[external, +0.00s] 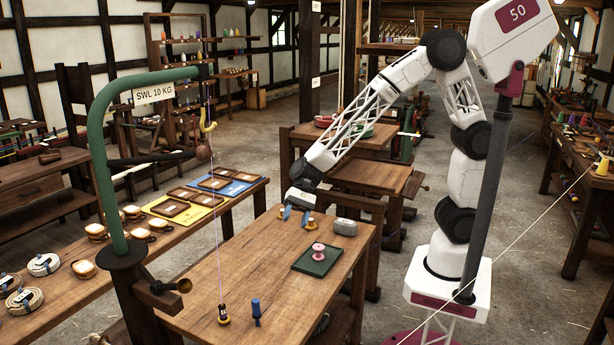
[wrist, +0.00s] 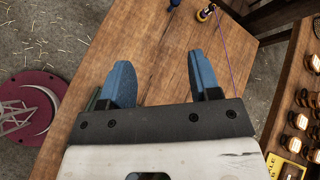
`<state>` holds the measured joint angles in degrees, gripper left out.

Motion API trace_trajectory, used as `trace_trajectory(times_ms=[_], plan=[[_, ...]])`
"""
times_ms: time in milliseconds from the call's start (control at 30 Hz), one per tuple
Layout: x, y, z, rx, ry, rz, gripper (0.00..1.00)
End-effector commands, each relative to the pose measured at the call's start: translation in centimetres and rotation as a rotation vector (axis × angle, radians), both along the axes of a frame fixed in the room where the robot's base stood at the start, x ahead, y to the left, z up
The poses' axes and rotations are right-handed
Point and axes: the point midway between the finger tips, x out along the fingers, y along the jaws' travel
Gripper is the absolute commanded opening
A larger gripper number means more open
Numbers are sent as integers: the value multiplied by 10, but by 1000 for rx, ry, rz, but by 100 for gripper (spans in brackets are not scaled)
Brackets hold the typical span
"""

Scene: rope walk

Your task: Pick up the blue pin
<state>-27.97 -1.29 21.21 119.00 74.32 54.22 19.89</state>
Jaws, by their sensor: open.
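The blue pin (external: 256,310) stands upright near the front edge of the wooden table (external: 290,275) in the external view. In the wrist view the blue pin (wrist: 174,4) is cut off at the top edge. My gripper (external: 295,215) is over the far end of the table in the external view, well away from the pin. In the wrist view my gripper (wrist: 158,72) shows two blue fingers spread apart with only bare table between them.
A small black and brass weight (external: 223,316) on a thin line from the green crane (external: 107,170) stands left of the pin. A pink spool (external: 318,251) sits on a dark green mat (external: 308,268). A grey block (external: 345,227) lies near my gripper. Clear tabletop lies between.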

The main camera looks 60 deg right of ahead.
Motion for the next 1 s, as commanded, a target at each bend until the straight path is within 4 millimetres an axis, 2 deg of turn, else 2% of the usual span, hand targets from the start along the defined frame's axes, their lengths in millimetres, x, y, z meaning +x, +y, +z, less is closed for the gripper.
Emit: trace_trajectory(times_ms=[33,300,600,800,1000], plan=[[2,16,-11,13,37,-17,57],[11,96,-61,80,224,-140,57],[11,172,-122,127,413,-275,57],[8,197,-147,141,480,-329,57],[9,202,-151,146,496,-344,57]])
